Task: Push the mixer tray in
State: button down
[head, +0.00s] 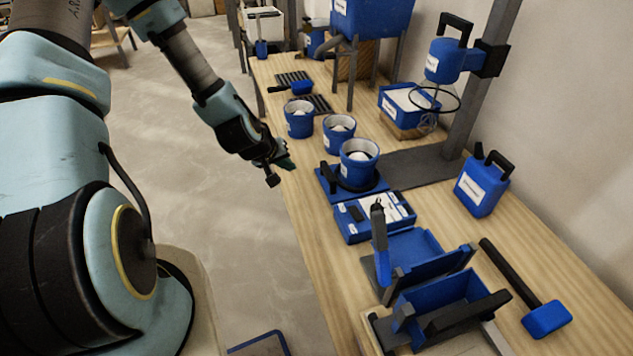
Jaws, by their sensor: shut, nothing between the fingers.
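The mixer tray (379,188) is a blue plate with an upright black handle (324,173) at its left end. It sits at the table's front edge, at the near end of a dark grey base plate (415,167). A blue bucket (359,169) with pale contents stands on it. The mixer (444,62) is a blue head with a wire whisk (430,105), on a grey column to the right and behind the tray. My gripper (280,171) is shut and empty, left of the tray handle, with a visible gap between them.
Two more blue buckets (299,118) (338,133) stand behind the tray along the front edge. A blue case (352,224) lies close in front of it. A blue jug (483,184) and a mallet (546,318) are at right.

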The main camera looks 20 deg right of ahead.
jog(key=p+x, duration=0.1)
jog(key=x, duration=0.4)
jog(key=p+x, duration=0.2)
jog(key=x, duration=0.3)
jog(key=shift+s+d, duration=0.2)
jog(key=d, duration=0.1)
jog(key=d+p, duration=0.1)
jog(key=shift+s+d+r, duration=0.1)
jog(key=shift+s+d, duration=0.1)
jog(key=shift+d, duration=0.05)
jog(key=shift+d+p, duration=0.35)
jog(key=shift+d, duration=0.35)
jog(key=shift+d, duration=0.15)
